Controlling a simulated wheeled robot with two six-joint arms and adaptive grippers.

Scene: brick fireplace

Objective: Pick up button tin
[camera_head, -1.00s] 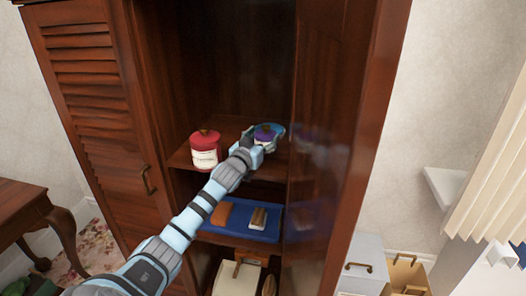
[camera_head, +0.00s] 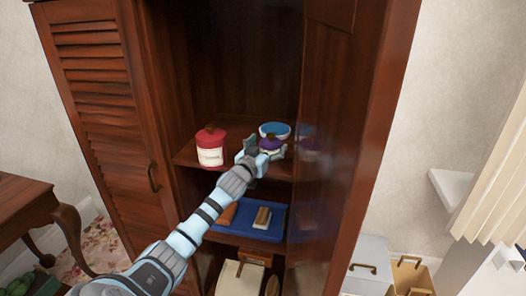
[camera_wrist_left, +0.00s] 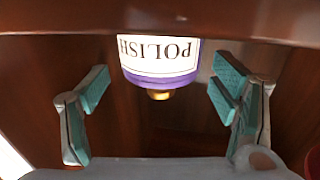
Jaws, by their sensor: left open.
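My left gripper (camera_head: 264,152) reaches into the wooden cabinet and is open at the purple tin (camera_head: 271,146) on the shelf. In the left wrist view the tin (camera_wrist_left: 160,60) appears upside down, with a white label reading POLISH and a gold knob. It sits between and beyond the spread fingers (camera_wrist_left: 160,98), with gaps at both sides. A red lidded tin (camera_head: 211,146) with a white label stands left of the gripper on the same shelf. Its label is too small to read, so I cannot tell which one is the button tin. My right gripper is not in view.
A blue bowl (camera_head: 275,129) stands behind the purple tin. The shelf below holds a blue tray (camera_head: 243,227) with brushes or blocks. A wooden table (camera_head: 30,205) stands at left.

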